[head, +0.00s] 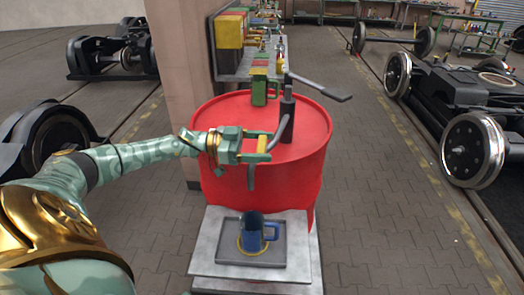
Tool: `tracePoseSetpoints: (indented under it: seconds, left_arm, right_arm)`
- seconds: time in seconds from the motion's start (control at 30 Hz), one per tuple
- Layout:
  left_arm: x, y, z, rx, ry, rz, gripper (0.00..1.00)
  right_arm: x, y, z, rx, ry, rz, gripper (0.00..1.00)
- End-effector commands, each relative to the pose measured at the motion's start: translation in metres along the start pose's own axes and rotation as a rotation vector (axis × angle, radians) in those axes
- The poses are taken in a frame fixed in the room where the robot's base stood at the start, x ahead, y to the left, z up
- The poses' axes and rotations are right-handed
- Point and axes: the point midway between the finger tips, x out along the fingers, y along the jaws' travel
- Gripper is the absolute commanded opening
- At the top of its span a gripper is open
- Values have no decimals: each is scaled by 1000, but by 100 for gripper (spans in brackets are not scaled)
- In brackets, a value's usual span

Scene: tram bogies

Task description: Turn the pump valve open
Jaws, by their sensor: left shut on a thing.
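The red drum (300,175) stands in the middle of the head view with a dark hand pump (287,118) upright on its lid. The pump's lever (318,87) slants across the top, and its spout (251,178) hangs down over the drum's front. My left gripper (262,146) reaches in from the left and is shut on the small yellow pump valve (262,143) at the spout. Its fingers partly hide the valve, so I cannot tell its exact angle. A blue mug (251,233) stands upright below the spout. My right gripper is not in view.
The mug stands on a dark tray (285,258) with a yellow ring, on a grey stand (300,222). A green jug (260,92) stands at the drum's back. A pillar and shelf are behind left.

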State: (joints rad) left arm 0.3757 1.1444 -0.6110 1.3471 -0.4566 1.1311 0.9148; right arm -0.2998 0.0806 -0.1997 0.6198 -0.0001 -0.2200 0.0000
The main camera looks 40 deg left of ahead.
Motion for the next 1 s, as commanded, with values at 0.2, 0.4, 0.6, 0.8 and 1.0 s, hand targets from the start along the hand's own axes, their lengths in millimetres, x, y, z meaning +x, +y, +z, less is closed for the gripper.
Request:
tracePoseSetpoints:
  seconds: [0.2,0.4,0.6,0.8,1.0]
  left_arm:
    - [0,1,1,3,-3,6,36]
    - [0,1,1,3,-3,5,88]
    - [0,1,0,2,-2,5,99]
    - [-5,0,1,1,-2,4,99]
    - [-42,0,4,-1,-8,1,99]
  right_arm:
    - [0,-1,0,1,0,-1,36]
    - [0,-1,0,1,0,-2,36]
    - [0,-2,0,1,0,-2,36]
    - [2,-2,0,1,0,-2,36]
    - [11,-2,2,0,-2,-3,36]
